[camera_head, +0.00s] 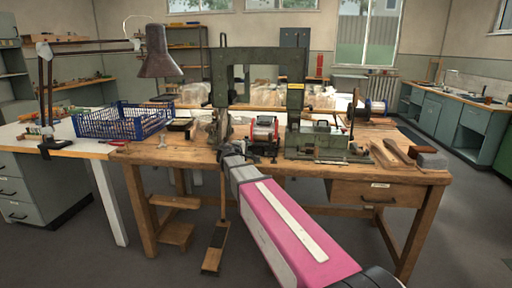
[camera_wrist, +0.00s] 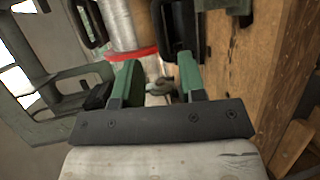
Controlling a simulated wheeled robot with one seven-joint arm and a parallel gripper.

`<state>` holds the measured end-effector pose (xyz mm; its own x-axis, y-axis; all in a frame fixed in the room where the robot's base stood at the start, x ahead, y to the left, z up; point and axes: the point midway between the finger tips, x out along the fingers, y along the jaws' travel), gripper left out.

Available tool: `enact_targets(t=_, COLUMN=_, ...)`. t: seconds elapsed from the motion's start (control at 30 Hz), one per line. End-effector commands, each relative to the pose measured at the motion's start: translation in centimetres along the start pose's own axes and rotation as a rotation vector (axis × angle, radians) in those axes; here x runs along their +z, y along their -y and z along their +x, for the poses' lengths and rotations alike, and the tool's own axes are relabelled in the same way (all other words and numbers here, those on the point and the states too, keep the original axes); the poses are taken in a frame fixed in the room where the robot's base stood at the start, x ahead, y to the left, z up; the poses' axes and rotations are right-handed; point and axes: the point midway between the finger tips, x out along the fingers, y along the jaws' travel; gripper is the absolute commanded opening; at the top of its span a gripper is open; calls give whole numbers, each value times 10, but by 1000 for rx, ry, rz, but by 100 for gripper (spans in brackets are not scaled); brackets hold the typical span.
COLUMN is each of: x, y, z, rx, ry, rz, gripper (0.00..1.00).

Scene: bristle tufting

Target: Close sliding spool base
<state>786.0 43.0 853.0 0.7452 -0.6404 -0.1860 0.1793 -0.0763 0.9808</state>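The green tufting machine (camera_head: 265,62) stands on the wooden workbench, with a tall frame and a low green base part (camera_head: 330,142) at its right. A red and pale spool-like unit (camera_head: 264,130) sits under the frame; I cannot tell which part is the sliding spool base. My gripper (camera_head: 232,150) is at the bench's front edge, left of that unit. In the wrist view my gripper (camera_wrist: 158,72) has its green fingers apart, with a small grey knob-like part (camera_wrist: 160,86) seen between them, not visibly gripped. A silver cylinder with a red ring (camera_wrist: 130,52) lies just beyond the fingers.
A blue crate (camera_head: 122,120) and a desk lamp (camera_head: 160,55) stand on the white table at left. Hand tools and a grey block (camera_head: 432,160) lie at the bench's right end. A dark spool (camera_head: 374,108) stands behind. The bench's wooden top (camera_wrist: 225,50) is close beside the right finger.

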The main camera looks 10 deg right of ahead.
Motion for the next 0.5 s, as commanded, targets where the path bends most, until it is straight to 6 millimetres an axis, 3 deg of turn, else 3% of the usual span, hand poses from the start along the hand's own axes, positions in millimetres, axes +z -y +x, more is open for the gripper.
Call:
enact_targets(t=0.3, x=-2, y=0, z=58, rx=-1, ry=1, rz=1, gripper=38)
enact_targets(t=0.5, x=-1, y=0, z=79, rx=-1, ry=1, rz=1, gripper=38)
